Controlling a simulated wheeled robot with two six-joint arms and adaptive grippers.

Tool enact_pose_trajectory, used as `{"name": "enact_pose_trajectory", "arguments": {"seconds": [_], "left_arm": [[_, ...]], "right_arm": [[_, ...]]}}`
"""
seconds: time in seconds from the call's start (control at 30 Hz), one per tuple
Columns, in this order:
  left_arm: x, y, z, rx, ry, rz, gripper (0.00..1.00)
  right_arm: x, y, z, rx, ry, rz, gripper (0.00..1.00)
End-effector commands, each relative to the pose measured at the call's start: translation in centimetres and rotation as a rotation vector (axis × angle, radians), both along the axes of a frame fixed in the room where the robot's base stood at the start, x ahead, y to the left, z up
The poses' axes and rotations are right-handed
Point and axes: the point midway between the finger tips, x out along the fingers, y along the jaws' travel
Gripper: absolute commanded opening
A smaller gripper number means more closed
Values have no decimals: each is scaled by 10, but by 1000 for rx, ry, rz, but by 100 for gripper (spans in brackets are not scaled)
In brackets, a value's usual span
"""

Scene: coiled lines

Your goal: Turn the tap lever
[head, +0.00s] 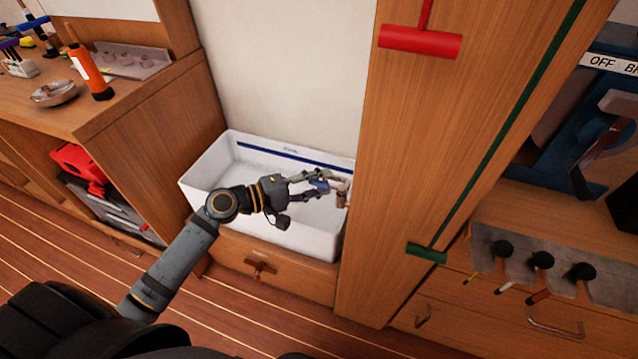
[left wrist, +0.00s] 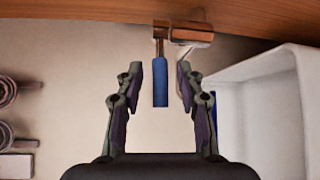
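The tap (head: 342,198) is a small brownish metal fitting at the wooden panel's left edge, over the right end of a white basin (head: 300,225). In the left wrist view the tap body (left wrist: 190,33) is at the top against wood, and its blue lever (left wrist: 160,82) points down the picture. In the head view the lever (head: 321,185) is partly hidden by my fingers. My left gripper (head: 333,183) is open, with one finger on each side of the lever and visible gaps to both in the left wrist view. My right gripper is not in view.
The wooden panel (head: 440,130), with a red handle (head: 420,41) and a green handle (head: 426,253), stands right of the basin. A wooden counter (head: 110,110) with an orange bottle (head: 90,75) is at the left. Black knobs (head: 541,261) are at the right.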

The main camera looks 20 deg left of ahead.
Motion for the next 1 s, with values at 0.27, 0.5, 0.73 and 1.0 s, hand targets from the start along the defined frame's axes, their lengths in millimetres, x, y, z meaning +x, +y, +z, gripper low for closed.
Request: {"name": "enact_pose_trajectory", "arguments": {"seconds": [0.27,0.5,0.73,1.0], "left_arm": [[1,-1,-1,0,1,-1,37],[0,-1,-1,0,1,-1,5],[0,-1,-1,0,1,-1,0],[0,-1,0,0,1,6,0]], "right_arm": [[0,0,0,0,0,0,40],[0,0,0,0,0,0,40],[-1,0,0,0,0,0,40],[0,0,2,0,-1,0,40]]}}
